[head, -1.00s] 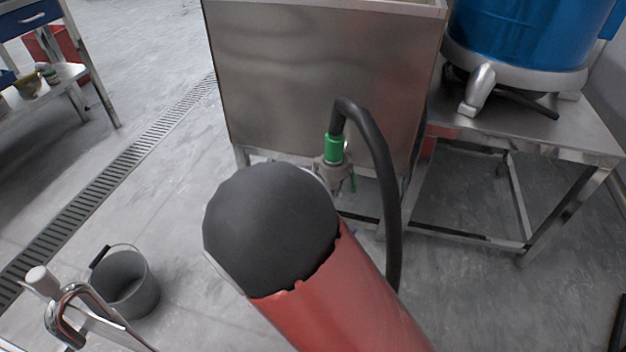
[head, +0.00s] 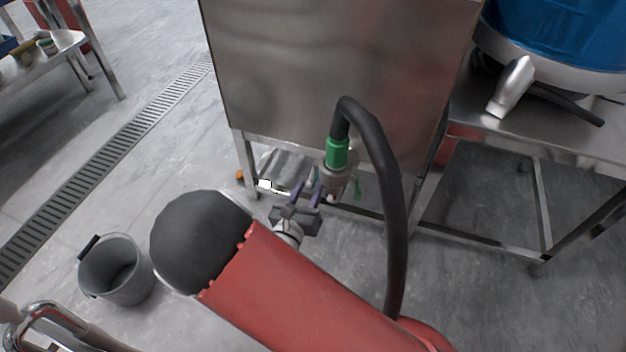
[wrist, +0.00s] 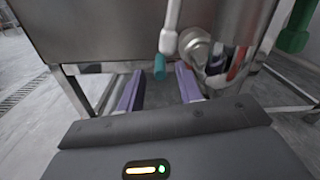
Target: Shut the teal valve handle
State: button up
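The teal valve handle (wrist: 160,67) shows in the wrist view as a short, rounded teal end, just beyond and between my fingertips. My gripper (wrist: 159,82) is open, with two purple fingers apart and nothing held. In the head view my gripper (head: 307,191) is just left of the metal valve (head: 338,181) under the steel tank. Contact between fingers and handle is not visible.
A green connector (head: 336,153) joins a thick black hose (head: 385,165) to the valve, close to my gripper's right. The steel tank (head: 335,70) stands on legs above it. A grey bucket (head: 118,272) is on the floor at left. A steel table (head: 510,145) is at right.

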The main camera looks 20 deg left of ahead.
jog(key=shift+w+d, duration=0.15)
jog(key=shift+w, duration=1.45)
jog(key=shift+c, duration=0.4)
grip_shut()
